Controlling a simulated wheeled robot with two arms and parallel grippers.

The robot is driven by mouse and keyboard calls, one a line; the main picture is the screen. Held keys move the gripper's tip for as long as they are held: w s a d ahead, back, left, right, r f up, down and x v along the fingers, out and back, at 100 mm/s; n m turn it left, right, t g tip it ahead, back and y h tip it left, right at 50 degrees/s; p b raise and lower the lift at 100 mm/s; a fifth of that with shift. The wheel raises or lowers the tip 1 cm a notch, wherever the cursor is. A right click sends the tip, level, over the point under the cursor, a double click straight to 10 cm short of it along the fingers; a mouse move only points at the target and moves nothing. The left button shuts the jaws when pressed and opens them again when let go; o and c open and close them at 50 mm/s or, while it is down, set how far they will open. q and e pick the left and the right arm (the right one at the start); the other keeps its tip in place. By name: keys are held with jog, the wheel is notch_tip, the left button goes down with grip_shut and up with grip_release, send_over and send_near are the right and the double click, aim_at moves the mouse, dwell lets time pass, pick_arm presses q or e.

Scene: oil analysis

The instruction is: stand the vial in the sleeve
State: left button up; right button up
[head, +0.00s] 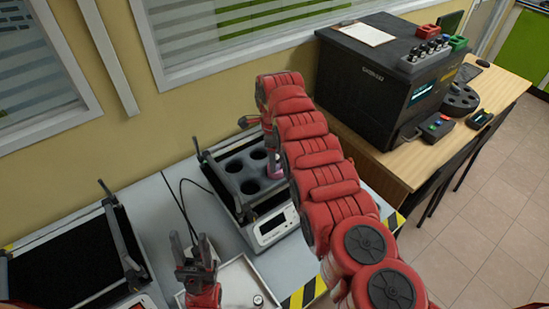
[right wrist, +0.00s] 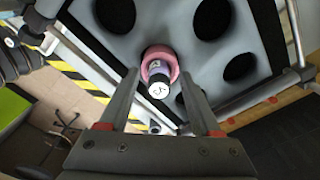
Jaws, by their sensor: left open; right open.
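The vial (right wrist: 160,92), with a white marked cap, shows in the right wrist view, its end facing the camera. The pink sleeve (right wrist: 158,55) is around its far part, at the grey block with dark round holes (head: 236,173). The vial looks upright in the sleeve; its lower end is hidden. My right gripper (right wrist: 158,76) is open, its fingers on either side of the vial with gaps. In the head view a bit of the pink sleeve (head: 277,173) shows beside my right arm, which hides the vial. My left gripper (head: 194,250) is open and empty near the white tray (head: 232,281).
A small round item (head: 258,299) lies in the tray. The holed block sits in a framed device with a white display panel (head: 272,226). A dark open-framed unit (head: 75,262) stands left. A black analyser (head: 375,85) stands on the wooden table (head: 430,150) at right.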

notch_tip(320, 180, up, 4)
jog(key=shift+f+b, duration=0.15)
jog(key=shift+b, duration=0.55)
notch_tip(320, 180, up, 2)
jog(key=shift+r+p, duration=0.2)
jog(key=shift+p, duration=0.4)
notch_tip(320, 180, up, 6)
jog(key=p, duration=0.6)
jog(key=shift+a+f, duration=0.15)
jog(key=shift+f, duration=0.1)
